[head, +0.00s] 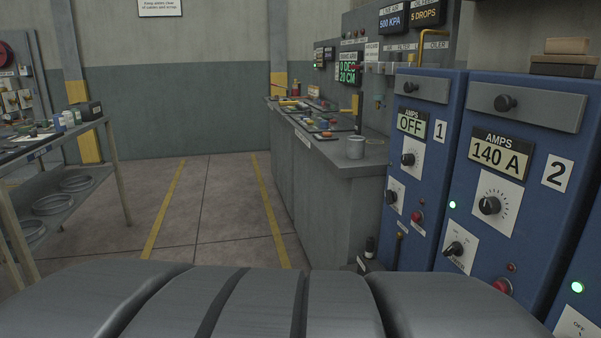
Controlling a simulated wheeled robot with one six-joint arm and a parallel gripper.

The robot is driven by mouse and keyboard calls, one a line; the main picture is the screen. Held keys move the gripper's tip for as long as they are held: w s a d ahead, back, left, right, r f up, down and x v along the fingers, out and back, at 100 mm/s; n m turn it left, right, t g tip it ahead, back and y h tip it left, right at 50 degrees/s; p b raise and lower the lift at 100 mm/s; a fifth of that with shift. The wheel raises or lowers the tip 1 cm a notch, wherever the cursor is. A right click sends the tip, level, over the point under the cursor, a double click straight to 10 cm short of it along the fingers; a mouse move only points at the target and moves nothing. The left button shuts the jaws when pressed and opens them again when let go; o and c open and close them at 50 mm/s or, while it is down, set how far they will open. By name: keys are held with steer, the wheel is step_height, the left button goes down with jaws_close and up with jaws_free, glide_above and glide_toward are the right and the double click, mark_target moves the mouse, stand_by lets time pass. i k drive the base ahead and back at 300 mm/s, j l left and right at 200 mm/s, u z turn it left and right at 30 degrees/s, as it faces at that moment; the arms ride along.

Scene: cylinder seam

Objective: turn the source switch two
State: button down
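The blue source cabinet two (540,225) stands at the right, marked with a white "2" plate (557,173). Its amps display (499,155) reads 140 A. A black dial (490,205) with a ring of marks sits below the display. The black rotary source switch two (453,248) is on a white plate at the lower left of the panel; its exact setting is too small to tell. A green lamp (452,205) glows above it, and a red button (502,287) is at the lower right. My gripper is not in view.
Blue cabinet one (438,90) stands left of cabinet two, its display (411,124) reading OFF. A grey workbench (325,190) runs along the wall beyond. A shelf rack (60,185) stands at the left. The floor (215,205) between is clear, with yellow lines.

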mark_target(456, 249)
steer(key=j, duration=0.3)
steer(key=z, duration=1.7)
